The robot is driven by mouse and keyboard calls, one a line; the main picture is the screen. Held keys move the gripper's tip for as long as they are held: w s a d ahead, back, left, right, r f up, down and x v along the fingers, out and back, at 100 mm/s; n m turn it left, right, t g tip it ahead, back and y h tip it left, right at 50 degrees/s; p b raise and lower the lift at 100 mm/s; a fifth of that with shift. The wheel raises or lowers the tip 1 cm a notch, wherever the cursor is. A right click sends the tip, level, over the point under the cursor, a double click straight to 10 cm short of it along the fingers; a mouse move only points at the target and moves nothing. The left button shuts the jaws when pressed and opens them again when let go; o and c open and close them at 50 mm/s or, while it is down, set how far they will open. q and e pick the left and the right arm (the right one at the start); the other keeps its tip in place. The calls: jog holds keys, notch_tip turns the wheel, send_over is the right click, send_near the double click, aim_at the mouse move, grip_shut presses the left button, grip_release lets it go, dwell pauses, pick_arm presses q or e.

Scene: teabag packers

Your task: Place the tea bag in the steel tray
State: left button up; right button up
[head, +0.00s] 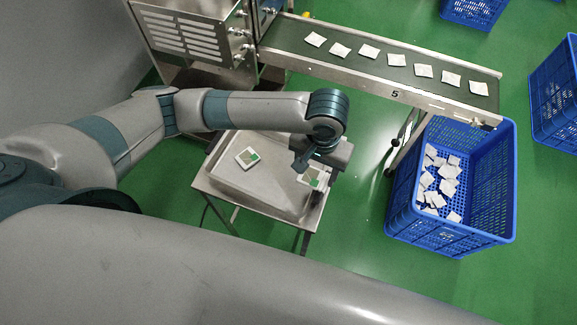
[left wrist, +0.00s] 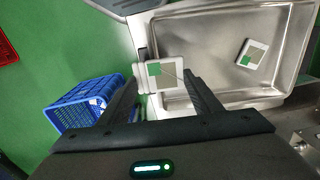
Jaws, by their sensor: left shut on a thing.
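My left gripper (head: 316,168) is shut on a small white tea bag (head: 314,179) with a green patch. In the left wrist view the tea bag (left wrist: 165,74) shows between the two dark fingers of the gripper (left wrist: 166,84). The gripper is over the right end of the steel tray (head: 232,190); in the left wrist view the held bag overlaps the tray's left wall. I cannot tell how high it is above the tray. Another tea bag (head: 248,157) lies flat inside the tray and also shows in the left wrist view (left wrist: 252,54). My right gripper is not in view.
A conveyor (head: 375,68) carries several white bags behind the tray. A blue crate (head: 440,236) with several bags stands on the green floor to the right. A steel machine (head: 190,32) stands at the back left. The middle of the tray is bare.

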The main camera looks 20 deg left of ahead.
pick_arm(q)
jog(key=p, duration=0.1)
send_over(291, 176)
notch_tip(291, 176, down, 4)
jog(key=shift+s+f, duration=0.1)
jog(key=shift+f+p, duration=0.5)
jog(key=shift+f, duration=1.55)
jog(key=shift+f, duration=0.1)
jog(key=o, duration=1)
notch_tip(291, 176, up, 12)
jog(key=b, duration=0.1)
jog(key=shift+b, duration=0.4)
